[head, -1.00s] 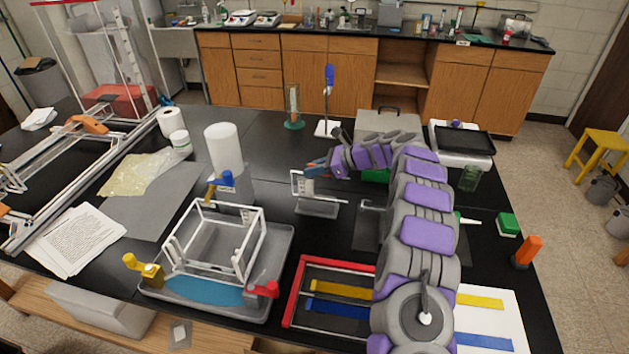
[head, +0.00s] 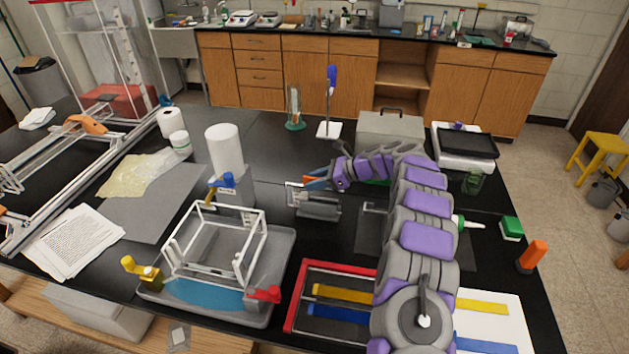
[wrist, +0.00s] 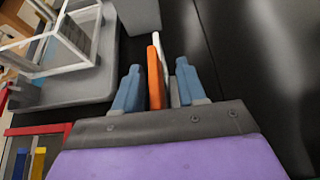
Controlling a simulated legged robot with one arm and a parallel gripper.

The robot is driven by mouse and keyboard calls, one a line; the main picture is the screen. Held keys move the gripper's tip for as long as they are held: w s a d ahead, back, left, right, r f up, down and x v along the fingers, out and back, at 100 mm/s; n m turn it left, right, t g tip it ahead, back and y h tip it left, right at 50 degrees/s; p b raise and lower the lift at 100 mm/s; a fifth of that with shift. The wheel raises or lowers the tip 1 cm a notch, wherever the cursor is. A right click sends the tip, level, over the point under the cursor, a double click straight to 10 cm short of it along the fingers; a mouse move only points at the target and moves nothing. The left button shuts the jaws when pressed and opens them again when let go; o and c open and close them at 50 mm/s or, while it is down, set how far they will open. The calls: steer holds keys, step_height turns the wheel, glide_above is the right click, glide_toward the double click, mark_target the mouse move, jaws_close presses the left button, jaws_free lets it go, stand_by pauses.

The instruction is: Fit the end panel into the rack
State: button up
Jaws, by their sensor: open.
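The rack (head: 172,242), a white open frame, stands in a grey tray (head: 283,275) at the left front. The end panel (head: 291,198), a thin white frame with an orange part, stands by a grey holder (head: 320,207) in the middle of the table. My gripper (head: 314,177) is at the panel's upper edge. In the wrist view its blue fingers (wrist: 157,85) are apart, with the orange part (wrist: 154,78) and a white strip (wrist: 164,52) between them. A gap shows on each side. The panel's lower part is partly hidden.
Yellow (head: 150,275), red (head: 264,294) and blue (head: 227,180) clamp-like pieces surround the rack. A white cylinder (head: 224,150) stands behind it. A red-edged board (head: 290,310) lies in front of the panel.

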steer(key=p+v, duration=0.2)
steer(key=v, duration=0.9)
steer(key=s+a+r+n+g+h, duration=0.1)
steer(key=s+a+r+n, duration=0.25)
steer(key=s, duration=0.45)
steer(key=s+a+r+n+g+h, duration=0.2)
steer(key=s+r+n, duration=0.2)
steer(key=s, duration=0.4)
steer(key=s+a+r+n+g+h, duration=0.1)
steer(key=s+a+r+n, duration=0.25)
steer(key=s, duration=0.45)
steer(key=s+d+f+n+h, duration=0.1)
steer(key=s+d+n+h, duration=0.1)
steer(key=s, duration=0.8)
steer(key=s+d+f+n+h, duration=0.1)
steer(key=s+d+n+h, duration=0.2)
steer(key=s+d, duration=0.4)
steer(key=s+d+f+n+h, duration=0.2)
steer(key=s+d+n+h, duration=0.1)
steer(key=s, duration=1.1)
steer(key=shift+s+d+n, duration=0.35)
steer(key=shift+d+n, duration=0.25)
steer(key=shift+d, duration=0.2)
steer(key=shift+f, duration=0.1)
